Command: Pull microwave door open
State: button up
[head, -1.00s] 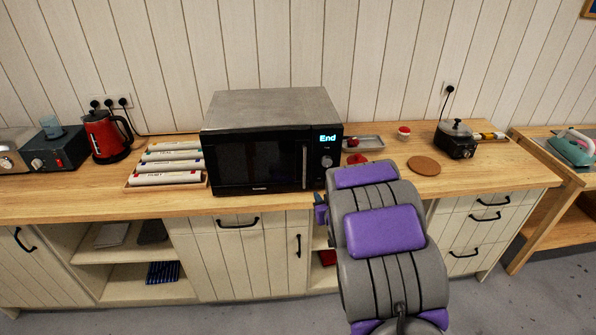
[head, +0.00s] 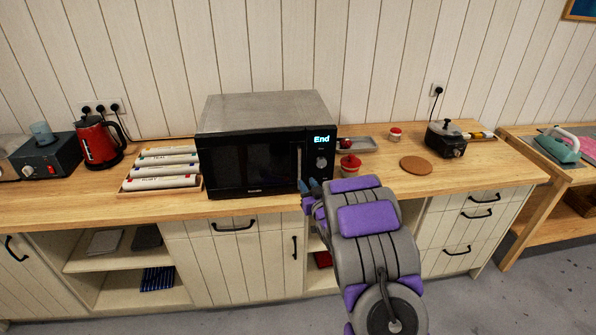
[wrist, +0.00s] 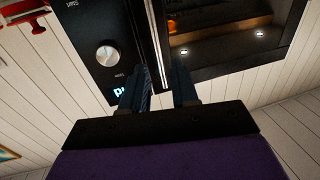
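The black microwave (head: 262,112) stands on the counter, its door (head: 245,167) looking shut and its display reading "End". The upright door handle (head: 299,165) is at the door's right edge, beside the control panel. My gripper (head: 310,187) is at the lower part of the handle. In the wrist view, the handle (wrist: 158,45) runs into the gap between the fingers of my gripper (wrist: 162,88), with the panel's knob (wrist: 107,54) on the left and the dark door glass (wrist: 235,50) on the right. The fingers are apart. Contact with the handle cannot be made out.
Right of the microwave are a red lidded pot (head: 350,165), a tray (head: 357,144), a round cork mat (head: 416,165) and a black cooker (head: 446,140). On the left are a rack of boxes (head: 160,170) and a red kettle (head: 97,142). Open floor lies in front.

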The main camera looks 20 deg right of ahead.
aim_at(300, 170)
jog(key=w, duration=0.3)
jog(key=w+d+b, duration=0.1)
jog(key=w, duration=0.6)
jog(key=shift+d, duration=0.15)
jog(key=shift+d, duration=0.1)
jog(key=shift+c, duration=0.4)
grip_shut()
